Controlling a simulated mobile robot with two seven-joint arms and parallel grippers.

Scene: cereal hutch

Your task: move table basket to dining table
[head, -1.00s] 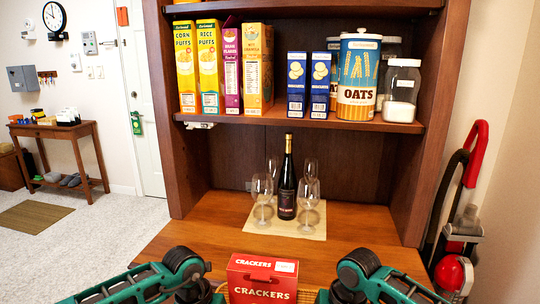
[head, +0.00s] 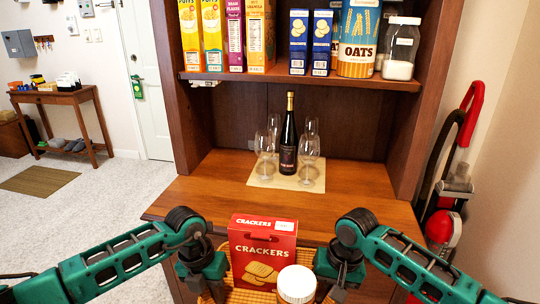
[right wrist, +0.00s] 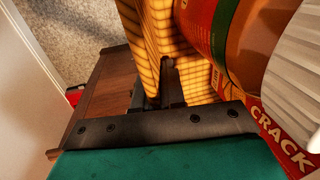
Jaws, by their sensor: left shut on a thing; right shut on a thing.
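The woven tan basket (head: 250,297) is low in the middle of the head view, in front of the hutch counter. It holds a red crackers box (head: 262,245) and a jar with a white lid (head: 297,284). My left gripper (head: 214,288) is shut on the basket's left side. My right gripper (head: 337,288) is shut on its right side. In the right wrist view, the fingers (right wrist: 152,98) grip the basket wall (right wrist: 152,40), with the jar beside it. The basket's underside is hidden. No dining table can be made out.
The wooden hutch counter (head: 215,195) bears a wine bottle (head: 288,140) and several glasses on a mat. A red vacuum cleaner (head: 445,228) stands at the right. Open carpet (head: 75,210) and a side table (head: 62,97) are at the left.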

